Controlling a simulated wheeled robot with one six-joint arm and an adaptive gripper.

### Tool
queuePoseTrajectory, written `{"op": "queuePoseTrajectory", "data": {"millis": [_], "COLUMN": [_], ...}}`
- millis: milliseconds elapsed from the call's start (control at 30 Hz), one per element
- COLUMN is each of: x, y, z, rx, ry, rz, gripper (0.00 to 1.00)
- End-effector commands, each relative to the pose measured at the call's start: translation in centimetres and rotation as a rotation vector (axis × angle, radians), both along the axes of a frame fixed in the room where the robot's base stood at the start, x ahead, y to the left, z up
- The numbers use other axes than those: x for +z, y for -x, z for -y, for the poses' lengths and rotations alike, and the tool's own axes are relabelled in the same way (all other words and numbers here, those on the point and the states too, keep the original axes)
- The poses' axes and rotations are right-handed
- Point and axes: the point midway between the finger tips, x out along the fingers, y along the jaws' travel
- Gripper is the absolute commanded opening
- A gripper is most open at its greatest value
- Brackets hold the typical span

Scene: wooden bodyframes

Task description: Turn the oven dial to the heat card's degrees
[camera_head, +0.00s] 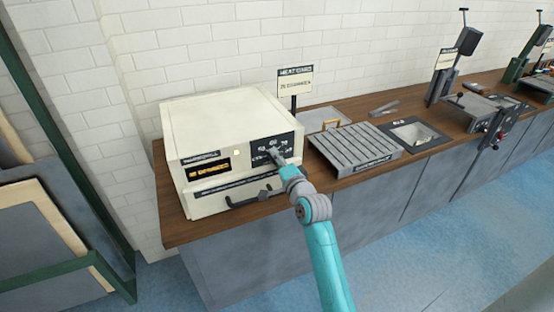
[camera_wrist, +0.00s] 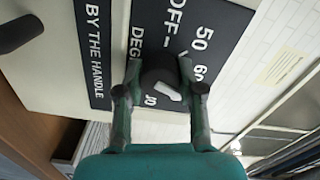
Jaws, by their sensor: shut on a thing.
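The oven (camera_head: 222,120) is a cream box on the wooden counter. Its black dial panel (camera_head: 262,147) is at the front right, with numbers around the dial. The heat card (camera_head: 295,84) stands behind the oven on a post; it seems to read 75 degrees, but the print is small. An amber readout (camera_head: 207,169) shows degrees; its figure is not legible. My gripper (camera_head: 279,158) is at the panel. In the wrist view, my gripper (camera_wrist: 160,88) is shut on the dark oven dial (camera_wrist: 158,70), which has a white mark; fingers hide part of the scale.
A dark oven handle (camera_head: 258,195) juts out below the panel. A slatted grey rack (camera_head: 350,148) and a tray (camera_head: 412,135) lie to the right. Further right stand post-mounted tools (camera_head: 456,60). A green-framed rack (camera_head: 70,170) stands at the left. Blue floor in front is open.

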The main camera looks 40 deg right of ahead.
Motion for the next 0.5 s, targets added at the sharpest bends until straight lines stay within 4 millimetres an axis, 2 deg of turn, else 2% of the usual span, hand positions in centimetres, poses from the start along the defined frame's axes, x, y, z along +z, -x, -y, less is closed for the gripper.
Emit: {"op": "queuePoseTrajectory", "data": {"millis": [200,500], "x": [-0.16,-0.2], "y": [0.02,0.02], "z": [0.0,0.0], "rx": [0.0,-0.001], "ry": [-0.173,-0.337], "rz": [0.046,0.094], "gripper": [0.03,0.03]}}
